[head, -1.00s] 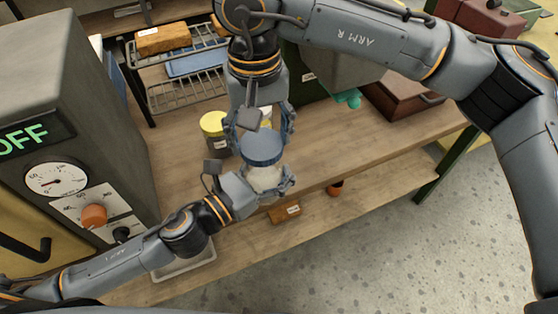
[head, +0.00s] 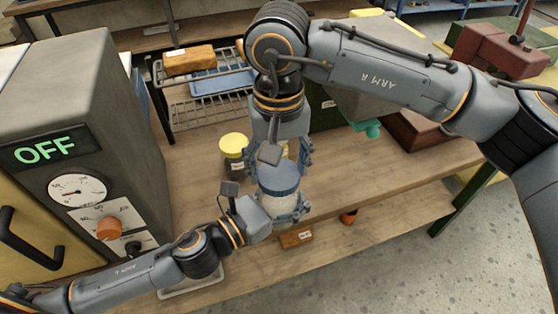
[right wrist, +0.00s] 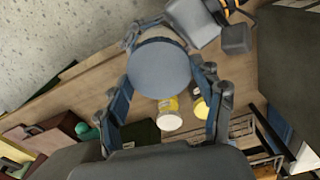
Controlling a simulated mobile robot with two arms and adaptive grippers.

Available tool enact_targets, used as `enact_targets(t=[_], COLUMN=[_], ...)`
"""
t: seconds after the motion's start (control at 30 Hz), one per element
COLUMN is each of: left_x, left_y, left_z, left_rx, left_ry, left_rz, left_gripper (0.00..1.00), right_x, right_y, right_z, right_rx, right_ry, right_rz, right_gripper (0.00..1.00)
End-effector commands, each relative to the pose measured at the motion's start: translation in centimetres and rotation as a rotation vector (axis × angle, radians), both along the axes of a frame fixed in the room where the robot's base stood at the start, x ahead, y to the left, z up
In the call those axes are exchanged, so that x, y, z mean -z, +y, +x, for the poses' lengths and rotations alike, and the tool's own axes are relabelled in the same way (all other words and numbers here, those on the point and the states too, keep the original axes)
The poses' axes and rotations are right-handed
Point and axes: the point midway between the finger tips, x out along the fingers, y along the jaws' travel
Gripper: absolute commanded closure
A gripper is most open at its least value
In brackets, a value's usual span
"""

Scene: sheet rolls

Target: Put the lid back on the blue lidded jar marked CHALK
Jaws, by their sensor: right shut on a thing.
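The blue round lid (head: 280,178) is between the fingers of my right gripper (head: 280,163), which is shut on it. The lid sits level, directly over the pale, clear-looking jar body (head: 285,204). I cannot tell whether it is seated or just above the rim. My left gripper (head: 285,213) reaches in from the left and is shut around the jar body. In the right wrist view the lid (right wrist: 158,68) covers most of the jar, between my right fingers (right wrist: 166,85). No CHALK marking is readable.
A yellow-lidded jar (head: 234,143) stands on the wooden bench (head: 400,165) behind the grippers; another yellow item is partly hidden. A wire rack (head: 205,110) is at the back. A grey machine reading OFF (head: 75,130) stands left. A brown labelled block (head: 295,238) lies lower down.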

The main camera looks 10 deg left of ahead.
Motion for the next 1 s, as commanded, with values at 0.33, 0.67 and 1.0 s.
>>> enact_targets(t=[0.33, 0.67, 1.0], left_x=[-0.1, -0.1, -0.1], left_y=[0.0, 0.0, 0.0], left_z=[0.0, 0.0, 0.0], left_rx=[0.0, 0.0, 0.0], left_ry=[-0.002, -0.002, -0.002], left_rz=[-0.001, -0.001, -0.001], left_gripper=[1.0, 1.0, 1.0], right_x=[1.0, 1.0, 1.6], right_y=[0.0, 0.0, 0.0], right_z=[0.0, 0.0, 0.0], right_rx=[0.0, 0.0, 0.0], right_ry=[0.001, 0.001, 0.001], right_rz=[-0.001, 0.0, 0.0], right_gripper=[0.49, 0.49, 0.49])
